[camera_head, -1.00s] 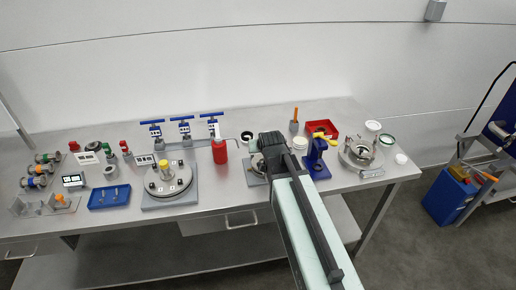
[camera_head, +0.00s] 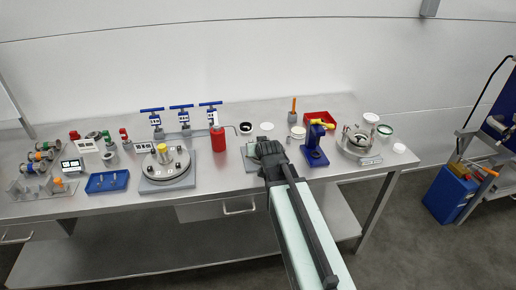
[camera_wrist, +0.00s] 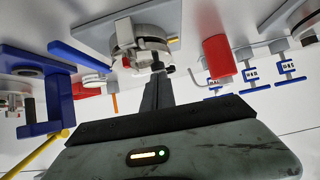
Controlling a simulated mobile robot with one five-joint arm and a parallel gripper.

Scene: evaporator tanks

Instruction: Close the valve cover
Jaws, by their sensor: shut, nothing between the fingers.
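A round metal valve fitting shows in the wrist view (camera_wrist: 138,38), on a grey base plate (camera_wrist: 95,35); that view is upside down. In the head view the plate (camera_head: 249,163) is mostly hidden behind my gripper. My gripper (camera_head: 267,148) is shut and empty at the plate, near the table's front edge. In the wrist view my gripper (camera_wrist: 159,68) points at the fitting, its tips close to or touching a small dark part of it. A blue bar (camera_wrist: 83,58) shows left of the fitting. I cannot tell how far the cover is open.
A blue stand (camera_head: 314,153) with a yellow lever (camera_head: 321,124) is right of my gripper, a red cylinder (camera_head: 218,139) left. Further left is a flanged lid (camera_head: 166,165) on a plate. A metal pot (camera_head: 359,144) stands at the right. The floor in front is free.

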